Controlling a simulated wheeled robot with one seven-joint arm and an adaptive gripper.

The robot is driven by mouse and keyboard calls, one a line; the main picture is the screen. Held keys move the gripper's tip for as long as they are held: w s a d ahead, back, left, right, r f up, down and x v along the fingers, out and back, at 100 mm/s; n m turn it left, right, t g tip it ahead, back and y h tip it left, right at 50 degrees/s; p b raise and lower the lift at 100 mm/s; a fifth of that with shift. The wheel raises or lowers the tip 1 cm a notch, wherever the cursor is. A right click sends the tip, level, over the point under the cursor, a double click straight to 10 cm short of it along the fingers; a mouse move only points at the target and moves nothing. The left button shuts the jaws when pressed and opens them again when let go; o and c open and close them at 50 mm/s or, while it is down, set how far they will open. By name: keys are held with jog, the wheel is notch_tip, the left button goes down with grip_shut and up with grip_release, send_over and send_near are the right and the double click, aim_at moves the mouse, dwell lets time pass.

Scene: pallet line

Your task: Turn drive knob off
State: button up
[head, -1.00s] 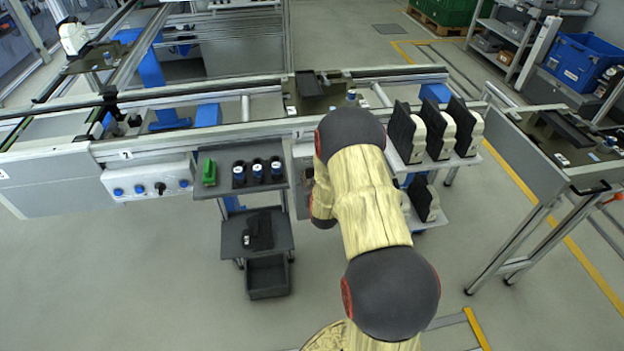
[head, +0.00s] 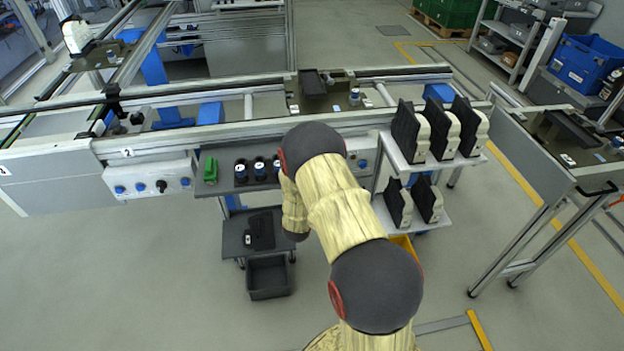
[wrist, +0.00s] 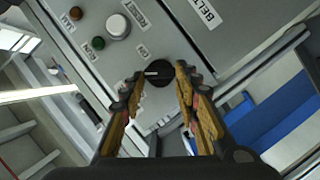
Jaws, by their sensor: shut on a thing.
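The drive knob (wrist: 158,73) is a round black knob with a pale mark on a grey control panel (wrist: 187,45). In the wrist view the mark lies roughly sideways, below the "ON" label. My gripper (wrist: 161,74) has its two fingers on either side of the knob and is shut on it. A white button (wrist: 118,27), a small green lamp (wrist: 98,43) and a brown lamp (wrist: 76,13) sit on the same panel. In the head view my arm hides the gripper and the knob.
A white box (head: 150,181) with blue buttons and another black knob is on the conveyor's front at the left. A shelf (head: 400,167) with several black-and-white units stands to the right. A small trolley (head: 238,247) is below; open floor lies in front.

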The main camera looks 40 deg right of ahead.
jog(key=shift+w+a+f+n+t+h+b, duration=0.1)
jog(key=shift+f+n+t+h+b, duration=0.15)
jog(key=shift+n+h, duration=0.85)
jog(key=shift+a+f+n+t+h+b, duration=0.1)
jog(key=shift+f+n+t+h+b, duration=0.15)
jog(key=shift+n, duration=1.55)
jog(key=o, duration=1.2)
jog(key=shift+c, duration=0.2)
jog(key=v, duration=1.2)
